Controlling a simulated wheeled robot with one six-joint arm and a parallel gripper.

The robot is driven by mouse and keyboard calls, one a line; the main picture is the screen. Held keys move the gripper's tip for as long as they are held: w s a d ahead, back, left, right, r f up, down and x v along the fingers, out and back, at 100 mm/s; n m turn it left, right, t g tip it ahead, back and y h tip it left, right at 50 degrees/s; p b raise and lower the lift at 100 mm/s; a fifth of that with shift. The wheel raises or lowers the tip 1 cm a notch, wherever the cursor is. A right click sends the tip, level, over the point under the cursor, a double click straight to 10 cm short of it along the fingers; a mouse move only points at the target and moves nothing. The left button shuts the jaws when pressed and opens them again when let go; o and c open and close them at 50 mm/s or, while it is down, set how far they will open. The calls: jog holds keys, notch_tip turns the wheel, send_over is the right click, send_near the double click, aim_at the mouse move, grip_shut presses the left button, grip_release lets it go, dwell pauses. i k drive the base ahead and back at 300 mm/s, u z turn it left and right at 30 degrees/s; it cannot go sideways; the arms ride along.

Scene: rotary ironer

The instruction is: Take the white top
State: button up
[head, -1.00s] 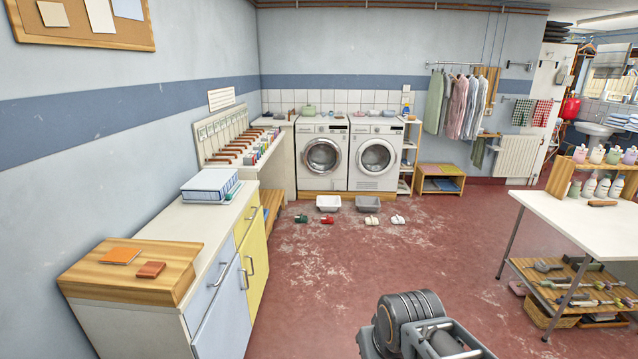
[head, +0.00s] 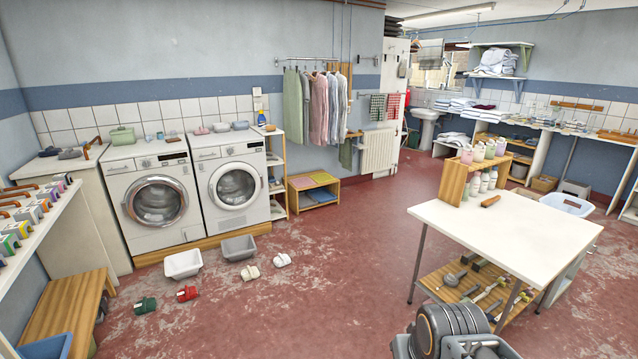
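Several garments hang side by side from a wall rail (head: 318,60) at the back, right of the two washing machines. A green garment (head: 292,105) is at the left end. A pink garment (head: 318,108) hangs in the middle and a pale greyish garment (head: 342,98) at the right end. They overlap, and I cannot tell which of them, if any, is a white top. Folded white cloths (head: 497,62) lie on the wall shelf at the upper right. Part of my arm shows at the bottom; my gripper is not in view.
A white table (head: 540,222) with a bottle rack stands at right. Two washing machines (head: 232,190) stand at back left. Basins, including a grey basin (head: 238,248), and slippers lie before them. A low wooden shelf (head: 313,190) is below the garments. The red floor between is clear.

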aim_at(281, 261)
jog(key=z, duration=0.1)
jog(key=i, duration=2.7)
jog(key=u, duration=0.9)
jog(key=i, duration=2.15)
jog(key=u, duration=1)
jog(key=i, duration=0.25)
jog(key=u, duration=0.05)
